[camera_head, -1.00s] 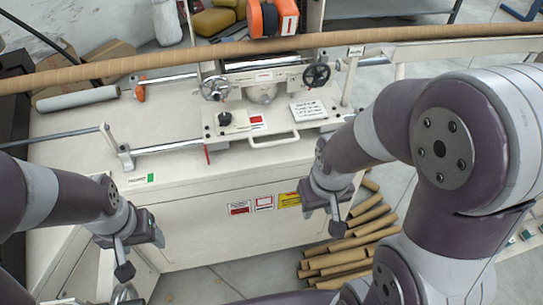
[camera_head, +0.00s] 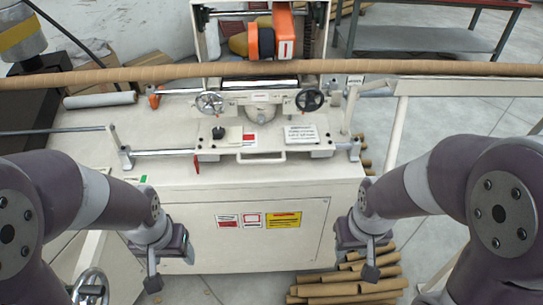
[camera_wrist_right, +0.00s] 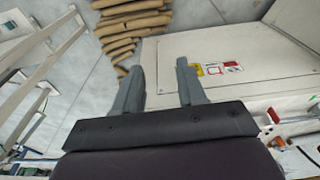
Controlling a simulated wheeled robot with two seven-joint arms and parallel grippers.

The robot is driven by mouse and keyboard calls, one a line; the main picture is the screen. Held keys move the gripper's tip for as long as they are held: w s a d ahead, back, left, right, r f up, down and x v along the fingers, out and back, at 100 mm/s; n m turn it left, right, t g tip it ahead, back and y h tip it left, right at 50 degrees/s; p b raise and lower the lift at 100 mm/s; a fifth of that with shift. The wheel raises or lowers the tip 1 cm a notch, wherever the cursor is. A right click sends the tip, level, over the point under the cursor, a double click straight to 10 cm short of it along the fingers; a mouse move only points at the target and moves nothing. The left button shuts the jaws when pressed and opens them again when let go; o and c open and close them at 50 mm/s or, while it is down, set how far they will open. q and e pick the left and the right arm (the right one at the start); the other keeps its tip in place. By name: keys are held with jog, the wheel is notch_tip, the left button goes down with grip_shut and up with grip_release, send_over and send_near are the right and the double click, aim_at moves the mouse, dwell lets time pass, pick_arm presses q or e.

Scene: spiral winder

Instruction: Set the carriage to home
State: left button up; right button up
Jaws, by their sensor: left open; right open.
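The white carriage (camera_head: 209,145) sits on the winder's guide rails in the head view, toward the right part of the rail span. It has two handwheels, a black knob (camera_head: 218,132), a printed plate and a front bar handle (camera_head: 262,158). My left gripper (camera_head: 152,275) hangs in front of the cabinet's left side, apart from the carriage; its opening is hard to see there. My right gripper (camera_head: 370,270) is in front of the cabinet's right edge, below and right of the carriage. In the right wrist view its two fingers (camera_wrist_right: 158,82) are spread with nothing between them.
A long brown tube (camera_head: 180,72) spans the machine behind the carriage. A post (camera_head: 120,148) stands at the rail's left end. Brown tubes (camera_head: 350,285) lie piled on the floor by my right gripper. A handwheel (camera_head: 91,288) is at lower left. The tabletop left of the carriage is mostly clear.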

notch_tip(320, 180, down, 14)
jog(key=w+a+b, duration=0.2)
jog(key=b, duration=0.7)
jog(key=w+a+f+m+t+y+b, duration=0.1)
jog(key=w+a+f+t+b, duration=0.15)
jog(key=w+f, duration=0.2)
jog(key=w+a+f+m+t+b, duration=0.1)
jog(key=w+a+f+t+b, duration=0.1)
jog(key=w+f+b, duration=0.3)
jog(key=w+a+f+m+t+y+b, duration=0.1)
jog(key=w+a+f+m+t, duration=0.1)
jog(key=w+f, duration=0.35)
jog(key=w+a+r+m+t+y+b, duration=0.1)
jog(key=w+a+r+m+t+y, duration=0.25)
jog(key=w+r+t, duration=0.35)
notch_tip(320, 180, up, 9)
jog(key=w+a+m+t+y, duration=0.2)
jog(key=m+t, duration=0.2)
jog(key=m, duration=0.1)
jog(key=shift+g, duration=0.25)
jog(key=b+x, duration=0.1)
jog(key=x, duration=1.1)
jog(key=shift+w+a, duration=0.15)
jog(key=shift+w, duration=0.1)
pick_arm(q)
notch_tip(320, 180, down, 19)
jog(key=shift+d+f, duration=0.2)
jog(key=shift+w, duration=0.1)
